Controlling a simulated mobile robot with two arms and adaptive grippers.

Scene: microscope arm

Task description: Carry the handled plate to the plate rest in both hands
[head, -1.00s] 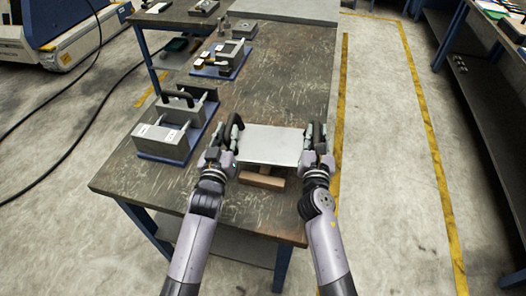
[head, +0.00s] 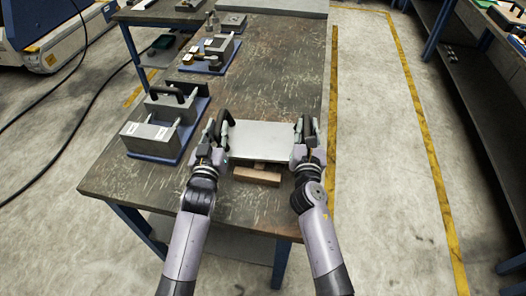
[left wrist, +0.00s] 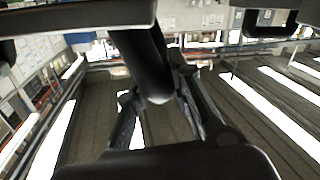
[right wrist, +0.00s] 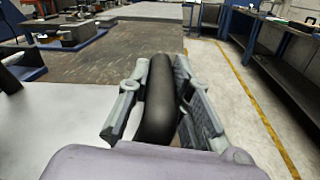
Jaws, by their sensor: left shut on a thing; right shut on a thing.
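The handled plate (head: 258,140) is a flat silver-grey plate with a black handle at its left and right sides. In the head view it is over the near right part of the bench. My left gripper (head: 217,130) is shut on the left handle, whose black bar shows in the left wrist view (left wrist: 142,65). My right gripper (head: 306,130) is shut on the right handle; its black bar stands between the fingers in the right wrist view (right wrist: 158,105). Wooden blocks (head: 257,174) show under the plate's near edge. I cannot tell which thing is the plate rest.
A blue-based fixture (head: 165,125) with grey blocks and a black handle stands left of the plate. Another blue-based fixture (head: 212,55) with small parts is further back. The bench (head: 270,80) is clear behind the plate. A yellow floor line (head: 333,90) runs along its right side.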

